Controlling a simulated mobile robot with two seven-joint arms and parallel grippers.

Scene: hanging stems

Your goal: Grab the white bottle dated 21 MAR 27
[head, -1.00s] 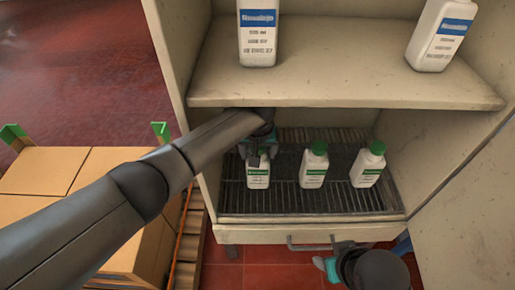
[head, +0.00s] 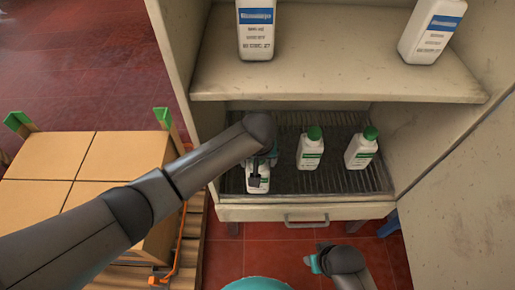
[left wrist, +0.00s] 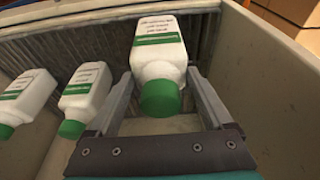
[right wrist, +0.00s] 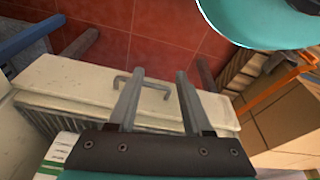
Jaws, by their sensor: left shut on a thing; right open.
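My left gripper (head: 262,163) is shut on a white bottle with a green cap and green-banded label (head: 258,180), at the left of the lower compartment. It shows between the fingers in the left wrist view (left wrist: 160,55). Two like bottles stand to its right: a middle one (head: 309,152) and a right one (head: 360,150). Two white bottles with blue-banded labels, left (head: 256,28) and right (head: 432,28), are on the upper shelf. I cannot read the dates surely. My right gripper (head: 312,262) is open and empty, below the cabinet front.
The bottles with green caps are over a dark ribbed tray (head: 335,183). The upper shelf (head: 340,88) overhangs them. An open door (head: 465,190) stands at the right. Cardboard boxes (head: 120,155) on a pallet are at the left. The drawer front has a handle (head: 306,221).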

